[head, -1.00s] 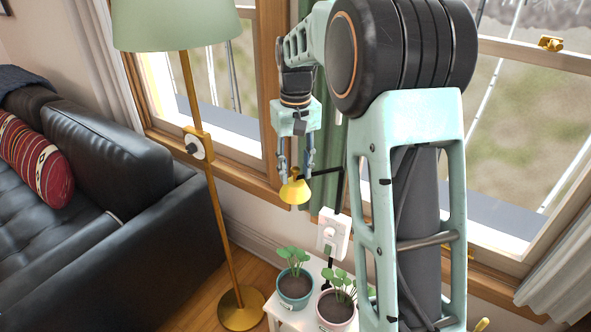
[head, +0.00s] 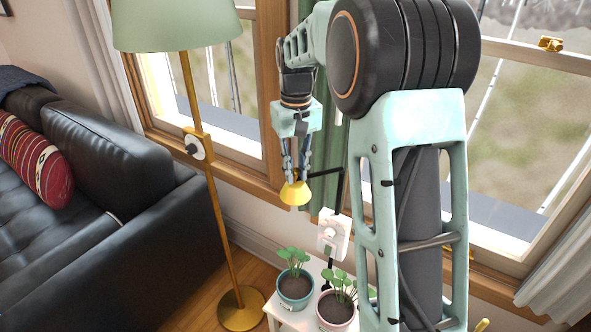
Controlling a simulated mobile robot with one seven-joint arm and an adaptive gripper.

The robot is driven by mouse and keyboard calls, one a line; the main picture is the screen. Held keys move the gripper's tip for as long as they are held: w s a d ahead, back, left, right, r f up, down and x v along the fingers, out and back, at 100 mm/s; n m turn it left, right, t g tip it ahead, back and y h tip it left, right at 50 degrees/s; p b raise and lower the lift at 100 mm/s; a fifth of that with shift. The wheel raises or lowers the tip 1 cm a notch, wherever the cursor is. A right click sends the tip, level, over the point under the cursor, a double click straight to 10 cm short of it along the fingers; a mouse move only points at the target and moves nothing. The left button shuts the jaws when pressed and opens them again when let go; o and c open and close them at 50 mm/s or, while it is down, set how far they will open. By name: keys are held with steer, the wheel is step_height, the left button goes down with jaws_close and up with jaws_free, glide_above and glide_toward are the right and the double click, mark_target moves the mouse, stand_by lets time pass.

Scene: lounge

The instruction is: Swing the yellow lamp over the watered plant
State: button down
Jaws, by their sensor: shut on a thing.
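The small yellow lamp (head: 295,194) hangs at the end of a thin black jointed arm near the window wall. My gripper (head: 297,176) points down and is shut on the top of the yellow lamp. Below stand two potted plants on a small white table: one in a teal pot (head: 294,288), one in a pink pot (head: 336,309). In the picture the lamp is above the teal pot, well clear of its leaves. Both pots show dark soil; I cannot tell which one is watered. My arm hides part of the right side.
A white box with a round knob (head: 333,235) is by the wall behind the plants. The white table (head: 277,314) is partly hidden. A tall floor lamp (head: 211,190) with a green shade stands left, beside a black leather sofa (head: 120,235). Windows and curtains line the wall.

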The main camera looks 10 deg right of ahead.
steer(key=shift+s+d+n, duration=0.2)
steer(key=shift+s+n, duration=0.5)
steer(key=shift+s, duration=0.1)
steer(key=s+d+n+p, duration=0.2)
steer(key=s+d+n, duration=0.7)
steer(key=d+n, duration=0.2)
steer(key=shift+n+p, duration=0.3)
steer(key=shift+n, duration=1.1)
steer(key=shift+s+d, duration=0.1)
steer(key=shift+d, duration=0.05)
steer(key=c, duration=1.8)
jaws_free()
step_height(320, 180, up, 12)
steer(key=shift+r, duration=0.1)
